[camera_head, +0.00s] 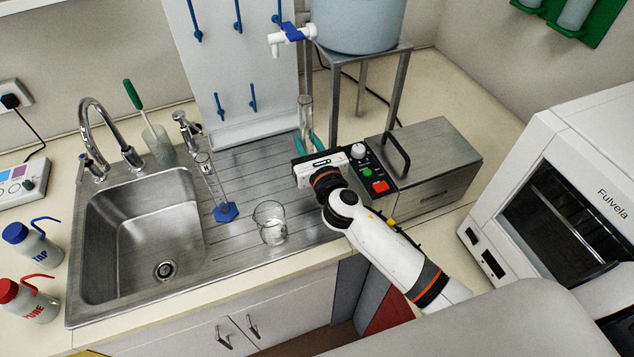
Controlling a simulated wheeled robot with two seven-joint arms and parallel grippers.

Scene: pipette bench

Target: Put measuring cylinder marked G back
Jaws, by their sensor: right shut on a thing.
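My right gripper (308,143) reaches over the right part of the drainboard, beside the metal box. Its teal fingers are shut on a clear upright glass cylinder (306,110), whose upper part shows above them. Its lower end is hidden by the gripper, so I cannot tell whether it touches the drainboard. No letter G is readable on it. Another clear measuring cylinder (213,184), marked H, with a blue foot, stands on the drainboard right of the sink. My left gripper is not in view.
A glass beaker (270,222) stands near the drainboard's front. A white pegboard (231,70) with blue pegs rises behind. A metal box (433,160) with buttons and handle is close right of my gripper. A stand (400,88) carries a tank (358,24) with a tap.

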